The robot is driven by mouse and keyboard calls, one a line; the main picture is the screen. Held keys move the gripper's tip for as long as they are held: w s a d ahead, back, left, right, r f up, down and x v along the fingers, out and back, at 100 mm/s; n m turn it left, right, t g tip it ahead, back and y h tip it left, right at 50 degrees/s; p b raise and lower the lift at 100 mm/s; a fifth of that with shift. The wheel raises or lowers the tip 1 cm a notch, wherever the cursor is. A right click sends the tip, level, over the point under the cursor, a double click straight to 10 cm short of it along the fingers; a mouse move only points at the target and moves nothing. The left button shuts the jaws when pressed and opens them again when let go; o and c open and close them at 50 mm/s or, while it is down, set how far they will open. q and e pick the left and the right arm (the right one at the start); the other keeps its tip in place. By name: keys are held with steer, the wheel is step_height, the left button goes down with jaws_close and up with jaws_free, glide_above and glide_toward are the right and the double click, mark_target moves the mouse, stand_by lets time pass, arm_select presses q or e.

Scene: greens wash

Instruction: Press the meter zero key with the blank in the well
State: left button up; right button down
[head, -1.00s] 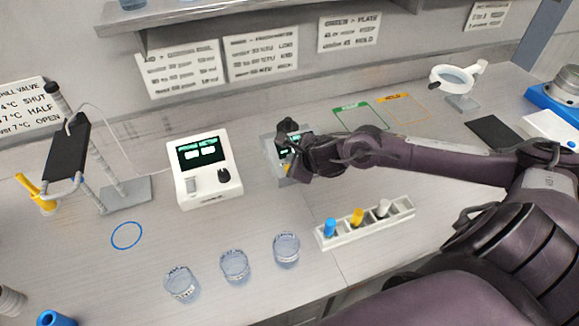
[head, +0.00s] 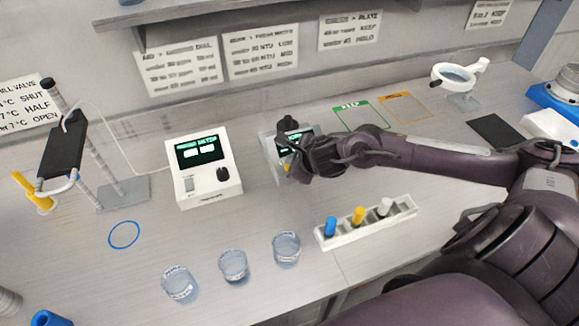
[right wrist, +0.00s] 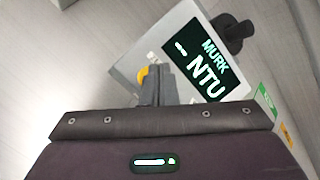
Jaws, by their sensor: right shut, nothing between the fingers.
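The murk meter (head: 270,145) is a pale box with a dark screen, partly hidden by my right gripper in the head view. Its screen reads MURK and NTU in the right wrist view (right wrist: 208,68). A black, round-topped piece (right wrist: 232,34) stands at the meter's far end; it also shows in the head view (head: 288,124). I cannot tell whether it is the blank's cap or part of the well. A yellow key (right wrist: 143,76) sits beside the screen. My right gripper (right wrist: 157,72) is shut and empty, its fingertips right beside the key; contact is unclear. My left gripper is out of view.
A rack (head: 367,226) holds blue, yellow and white capped vials. Several items stand left: another meter (head: 203,170), glass beakers (head: 233,266), and a stand (head: 122,192). Green (head: 360,116) and orange (head: 404,108) outlines mark the bench behind my arm.

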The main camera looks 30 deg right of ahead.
steer(key=shift+f+b, duration=0.5)
steer(key=shift+b, duration=0.2)
stand_by(0.6)
stand_by(0.4)
steer(key=shift+r+p, duration=0.5)
steer(key=shift+r, duration=0.4)
steer(key=shift+r+p, duration=1.6)
steer(key=shift+r, duration=0.9)
